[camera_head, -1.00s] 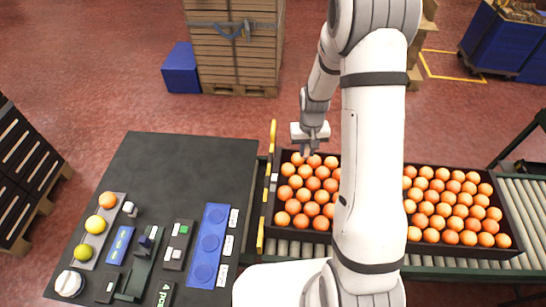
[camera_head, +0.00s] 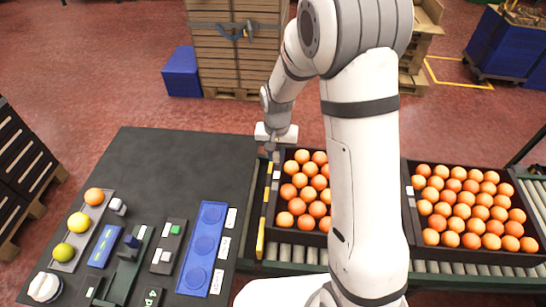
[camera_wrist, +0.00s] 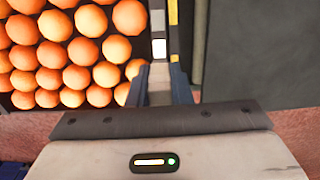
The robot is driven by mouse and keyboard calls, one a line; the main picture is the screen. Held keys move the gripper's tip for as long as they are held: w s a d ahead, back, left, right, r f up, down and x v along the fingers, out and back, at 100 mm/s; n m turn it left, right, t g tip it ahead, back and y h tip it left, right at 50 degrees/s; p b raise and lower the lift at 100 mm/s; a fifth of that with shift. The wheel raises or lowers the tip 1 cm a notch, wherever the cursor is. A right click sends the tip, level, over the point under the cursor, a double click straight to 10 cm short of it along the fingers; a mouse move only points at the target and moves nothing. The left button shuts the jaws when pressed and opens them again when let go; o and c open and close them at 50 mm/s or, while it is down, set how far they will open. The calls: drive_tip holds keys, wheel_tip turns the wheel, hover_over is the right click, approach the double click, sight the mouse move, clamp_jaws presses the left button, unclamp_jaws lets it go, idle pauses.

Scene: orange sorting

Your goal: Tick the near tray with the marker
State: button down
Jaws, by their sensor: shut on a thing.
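The near tray (camera_head: 274,207) is a dark crate of oranges on the roller conveyor, partly hidden by my arm. It also shows in the wrist view at the left, with oranges (camera_wrist: 85,50) and a white label (camera_wrist: 158,48) at its side. My gripper (camera_head: 272,152) is above the tray's far left corner. In the wrist view its fingers (camera_wrist: 161,88) are shut on a narrow greyish-beige thing (camera_wrist: 160,76), which looks like the marker. Its tip is hard to make out. I cannot tell if it touches the tray.
A second dark tray of oranges (camera_head: 409,205) stands right of my arm. Yellow rail pieces (camera_head: 261,236) run along the near tray's left side. The black table (camera_head: 180,165) at the left holds a blue three-disc panel (camera_head: 205,245) and several small items; its far part is clear.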

sight(277, 164)
drive_tip(key=shift+f+b, duration=1.85)
drive_tip(key=shift+f, duration=1)
drive_tip(key=shift+s, duration=0.25)
drive_tip(key=shift+f+b, duration=0.5)
drive_tip(key=shift+f, duration=0.05)
idle(0.4)
drive_tip(key=shift+w+d, duration=0.25)
drive_tip(key=shift+w, duration=0.55)
drive_tip(key=shift+s+a+r, duration=0.15)
drive_tip(key=shift+s, duration=0.45)
idle(0.5)
drive_tip(key=shift+r+p, duration=2.35)
drive_tip(key=shift+r, duration=1.2)
